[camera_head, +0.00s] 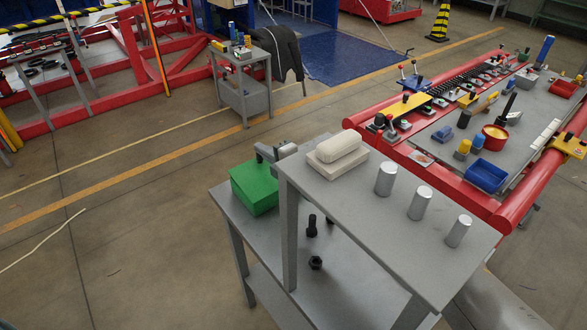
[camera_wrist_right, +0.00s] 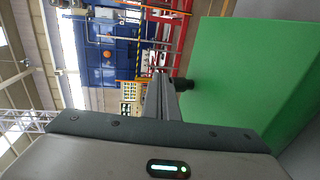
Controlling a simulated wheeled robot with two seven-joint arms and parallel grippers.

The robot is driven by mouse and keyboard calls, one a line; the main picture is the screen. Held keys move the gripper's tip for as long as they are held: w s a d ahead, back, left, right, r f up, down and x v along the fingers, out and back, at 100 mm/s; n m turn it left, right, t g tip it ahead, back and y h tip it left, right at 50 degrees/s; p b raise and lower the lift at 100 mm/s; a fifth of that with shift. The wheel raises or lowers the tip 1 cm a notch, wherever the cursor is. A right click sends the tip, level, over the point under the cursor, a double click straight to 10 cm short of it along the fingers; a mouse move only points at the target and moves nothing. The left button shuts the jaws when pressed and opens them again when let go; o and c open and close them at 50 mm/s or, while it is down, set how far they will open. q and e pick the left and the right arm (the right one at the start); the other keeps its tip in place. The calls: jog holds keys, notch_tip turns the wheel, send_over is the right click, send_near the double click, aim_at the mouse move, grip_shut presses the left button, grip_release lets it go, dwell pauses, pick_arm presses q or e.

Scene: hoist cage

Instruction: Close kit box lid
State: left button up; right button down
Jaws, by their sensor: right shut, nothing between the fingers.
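The green kit box (camera_head: 255,188) stands on the lower shelf of the grey bench, left of the raised shelf. Its visible faces look like a plain block. I see no open gap, but its far side is hidden, so I cannot be sure how the lid sits. My right gripper (camera_head: 264,153) is at the box's far upper edge, beside the raised shelf. In the right wrist view its fingers (camera_wrist_right: 160,82) are shut and empty, with a large green face of the box (camera_wrist_right: 255,85) close on the right. Contact cannot be told. My left gripper is not in view.
The raised grey shelf (camera_head: 420,262) holds a cream block with a rounded piece (camera_head: 338,150) and several metal cylinders (camera_head: 386,179). Black bolts (camera_head: 312,227) lie on the lower level. A red-framed table (camera_head: 480,205) with parts is at the right.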

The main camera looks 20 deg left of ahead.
jog(key=shift+s+d+r, duration=0.15)
jog(key=shift+s+d, duration=0.1)
jog(key=shift+d, duration=0.2)
jog(key=v, duration=1.4)
jog(key=shift+s+d+b, duration=0.25)
jog(key=shift+d+b, duration=0.1)
jog(key=shift+b, duration=0.05)
